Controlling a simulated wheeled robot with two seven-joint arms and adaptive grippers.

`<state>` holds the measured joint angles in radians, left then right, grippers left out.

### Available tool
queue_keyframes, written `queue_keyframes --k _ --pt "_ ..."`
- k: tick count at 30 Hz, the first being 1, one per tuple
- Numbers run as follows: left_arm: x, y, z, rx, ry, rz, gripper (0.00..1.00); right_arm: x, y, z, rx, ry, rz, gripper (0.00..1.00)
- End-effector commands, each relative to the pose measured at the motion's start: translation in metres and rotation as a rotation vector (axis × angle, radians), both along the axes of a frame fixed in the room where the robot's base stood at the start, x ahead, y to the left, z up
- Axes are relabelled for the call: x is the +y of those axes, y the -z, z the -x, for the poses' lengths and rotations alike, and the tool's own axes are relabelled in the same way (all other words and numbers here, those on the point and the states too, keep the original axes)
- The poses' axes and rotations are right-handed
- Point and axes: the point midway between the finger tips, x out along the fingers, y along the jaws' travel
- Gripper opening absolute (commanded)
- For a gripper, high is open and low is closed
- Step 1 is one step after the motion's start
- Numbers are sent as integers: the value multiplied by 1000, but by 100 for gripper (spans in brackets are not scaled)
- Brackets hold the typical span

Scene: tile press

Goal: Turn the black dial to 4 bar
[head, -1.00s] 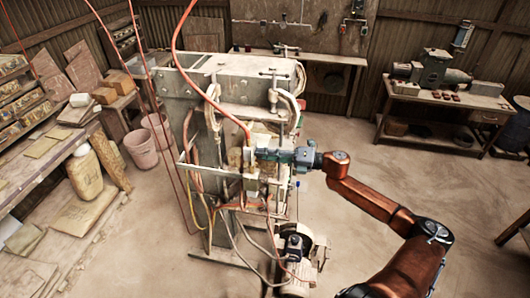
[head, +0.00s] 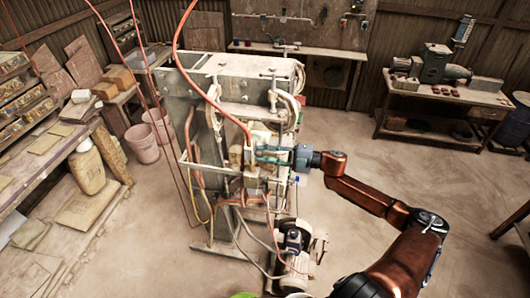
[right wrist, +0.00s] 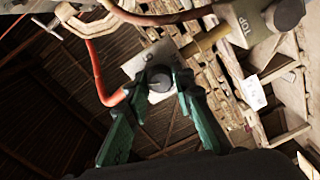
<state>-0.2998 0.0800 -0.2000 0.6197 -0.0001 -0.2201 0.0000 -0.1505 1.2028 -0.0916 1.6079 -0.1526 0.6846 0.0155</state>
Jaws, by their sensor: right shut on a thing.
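The black dial (right wrist: 159,79) shows in the right wrist view as a dark round knob on a pale square plate (right wrist: 148,60). My right gripper (right wrist: 162,85) has its two green fingers closed on the dial's sides. In the head view, my right gripper (head: 258,154) reaches from the right to the front of the grey press (head: 235,80); the dial is too small or covered there. I cannot read any scale or pointer. My left gripper is not in view.
An orange hose (head: 205,92) comes down to the press beside the gripper, and more hoses hang below. A motor (head: 296,240) stands on the floor under my right arm.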

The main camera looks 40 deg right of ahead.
Motion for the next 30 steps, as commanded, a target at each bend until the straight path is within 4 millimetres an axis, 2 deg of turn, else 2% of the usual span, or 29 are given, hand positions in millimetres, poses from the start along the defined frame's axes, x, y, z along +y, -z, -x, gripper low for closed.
queue_keyframes --k 18,19,26,30 --pt "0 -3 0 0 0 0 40 0 0 0 26 0 -33 0" --pt "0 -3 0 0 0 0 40 0 0 0 26 0 -33 24" --pt "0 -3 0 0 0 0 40 0 0 0 26 0 -33 40" --pt "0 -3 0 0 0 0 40 0 0 0 26 1 -33 40"
